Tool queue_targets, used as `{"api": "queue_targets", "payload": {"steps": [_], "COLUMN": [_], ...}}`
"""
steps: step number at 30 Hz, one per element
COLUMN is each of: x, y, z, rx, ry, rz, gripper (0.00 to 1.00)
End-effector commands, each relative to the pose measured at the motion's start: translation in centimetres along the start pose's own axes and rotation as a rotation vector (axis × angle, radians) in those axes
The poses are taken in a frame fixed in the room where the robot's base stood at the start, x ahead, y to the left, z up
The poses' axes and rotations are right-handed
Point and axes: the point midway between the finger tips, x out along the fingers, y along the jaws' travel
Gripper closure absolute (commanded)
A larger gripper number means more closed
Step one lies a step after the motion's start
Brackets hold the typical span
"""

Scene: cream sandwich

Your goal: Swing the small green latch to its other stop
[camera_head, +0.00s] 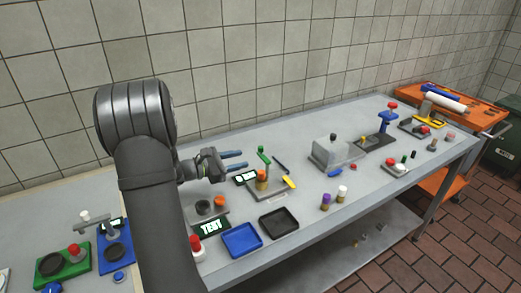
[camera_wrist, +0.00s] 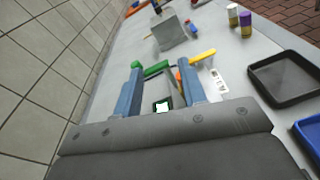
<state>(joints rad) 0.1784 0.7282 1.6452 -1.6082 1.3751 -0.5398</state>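The small green latch (camera_head: 263,154) sits at the top of an orange-yellow post (camera_head: 262,177) on a grey base plate. In the wrist view the green latch (camera_wrist: 156,69) appears beyond my fingers, across the gap between them. My gripper (camera_head: 244,160) has two blue fingers spread apart, pointing right toward the latch and just left of it. In the wrist view my gripper (camera_wrist: 160,66) shows a clear gap with nothing held. I cannot tell whether a finger touches the latch. A yellow handle (camera_head: 289,182) sticks out from the same fixture.
A small black display (camera_head: 246,176) stands beside the latch fixture. A blue tray (camera_head: 241,239) and a black tray (camera_head: 279,222) lie in front. A grey box (camera_head: 331,152) stands farther right. Purple (camera_head: 325,201) and white (camera_head: 342,192) cylinders stand near the front edge. The tiled wall is behind.

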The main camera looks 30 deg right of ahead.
Motion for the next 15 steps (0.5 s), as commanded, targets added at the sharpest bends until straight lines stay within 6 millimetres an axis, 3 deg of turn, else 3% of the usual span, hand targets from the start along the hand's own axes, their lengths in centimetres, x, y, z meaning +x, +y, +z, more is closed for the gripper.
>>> {"api": "queue_targets", "payload": {"steps": [3, 8, 11, 15], "x": [-1.9, -3.4, -3.4, -1.8], "y": [0.5, 0.9, 1.1, 1.6], "z": [-2.9, -4.8, -5.1, -5.0], "rx": [-0.142, -0.236, -0.251, -0.250], "ry": [-0.046, -0.076, -0.081, -0.082], "rz": [0.153, 0.269, 0.289, 0.288], "gripper": [0.62, 0.62, 0.62, 0.62]}}
